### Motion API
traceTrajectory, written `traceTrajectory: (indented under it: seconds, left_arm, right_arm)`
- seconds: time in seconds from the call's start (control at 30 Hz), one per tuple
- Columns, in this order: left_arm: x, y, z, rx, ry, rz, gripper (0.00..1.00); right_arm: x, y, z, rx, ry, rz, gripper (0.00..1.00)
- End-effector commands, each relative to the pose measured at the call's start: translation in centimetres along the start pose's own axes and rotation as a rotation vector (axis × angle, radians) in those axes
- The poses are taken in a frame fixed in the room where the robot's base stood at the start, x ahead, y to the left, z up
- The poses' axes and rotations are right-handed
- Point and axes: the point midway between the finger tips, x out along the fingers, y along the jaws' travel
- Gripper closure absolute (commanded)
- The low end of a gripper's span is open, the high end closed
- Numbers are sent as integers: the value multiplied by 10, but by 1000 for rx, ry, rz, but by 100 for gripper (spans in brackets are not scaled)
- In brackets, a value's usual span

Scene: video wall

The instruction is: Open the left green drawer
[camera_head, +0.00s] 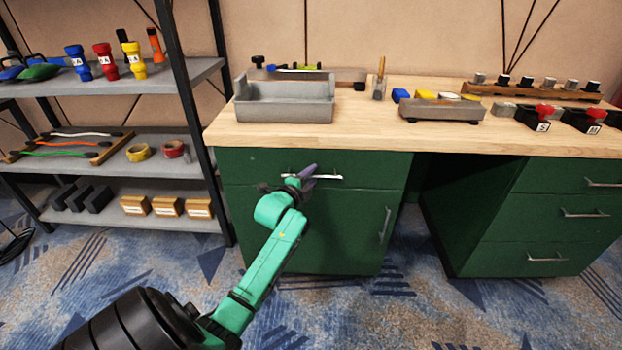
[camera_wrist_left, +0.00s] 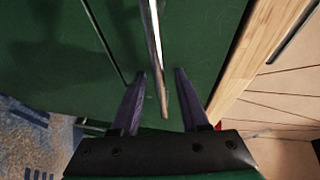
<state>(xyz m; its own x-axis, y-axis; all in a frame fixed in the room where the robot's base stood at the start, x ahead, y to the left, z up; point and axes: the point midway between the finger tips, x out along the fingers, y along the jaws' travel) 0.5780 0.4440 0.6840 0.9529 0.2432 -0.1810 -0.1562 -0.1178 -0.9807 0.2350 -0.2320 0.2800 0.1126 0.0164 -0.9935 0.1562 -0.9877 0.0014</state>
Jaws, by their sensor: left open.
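The left green drawer (camera_head: 245,166) is the top front of the left green cabinet, and it looks shut. Its silver bar handle (camera_head: 328,177) runs sideways across the front. My left gripper (camera_head: 307,172) is at the left part of this handle and hides some of it. In the left wrist view the handle (camera_wrist_left: 154,45) passes between the two purple fingers of my open left gripper (camera_wrist_left: 160,82). Gaps show on both sides of the bar, though depth is hard to judge. My right gripper is out of view.
A wooden worktop (camera_head: 290,133) lies above the drawer, with a grey tray (camera_head: 285,112) near its front edge. A cabinet door (camera_head: 340,230) is below. A metal shelf unit (camera_head: 195,130) stands close on the left. The carpet (camera_head: 360,315) in front is clear.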

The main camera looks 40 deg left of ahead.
Motion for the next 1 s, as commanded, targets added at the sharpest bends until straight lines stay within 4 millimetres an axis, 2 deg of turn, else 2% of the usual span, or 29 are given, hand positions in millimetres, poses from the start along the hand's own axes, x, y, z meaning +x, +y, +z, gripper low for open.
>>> traceTrajectory:
  seconds: [0.07,0.1,0.17,0.2,0.23,1.0]
  left_arm:
    - [0,0,0,0,0,0,55]
    - [0,0,0,0,0,0,59]
    - [0,0,0,0,0,0,82]
    - [0,0,0,0,0,0,97]
    - [-1,0,0,0,0,0,100]
    - [-1,1,0,-1,-1,2,100]
  right_arm:
    - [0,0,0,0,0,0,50]
    - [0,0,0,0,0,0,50]
    - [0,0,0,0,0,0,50]
    - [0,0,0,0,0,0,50]
    - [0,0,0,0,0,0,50]
    - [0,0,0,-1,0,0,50]
